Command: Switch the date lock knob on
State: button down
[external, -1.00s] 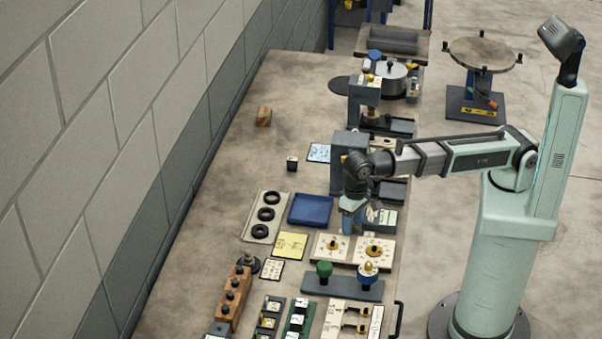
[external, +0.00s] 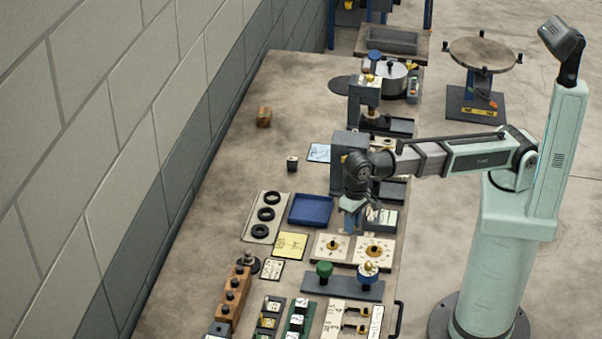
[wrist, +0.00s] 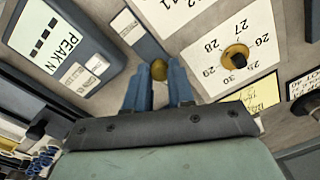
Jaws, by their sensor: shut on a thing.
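In the wrist view a small brass knob (wrist: 159,70) sits on a grey-blue strip with white labels (wrist: 128,27), between two number dials and a grey box. The two blue fingers of my gripper (wrist: 158,80) are on either side of this knob and shut on it. In the external view my gripper (external: 350,224) points down just behind the dial plates; the knob is hidden there. I cannot read the strip's labels or tell which knob setting is on.
A dial with a brass centre (wrist: 236,55) lies close to the right of my fingers. The blue tray (external: 291,221) and yellow note (external: 291,246) lie nearby. A stand with green and blue knobs (external: 343,289) is in front.

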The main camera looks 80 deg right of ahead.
jog(key=shift+s, duration=1.75)
jog(key=c, duration=1)
grip_release()
jog(key=shift+w+d, duration=0.1)
jog(key=shift+w, duration=0.05)
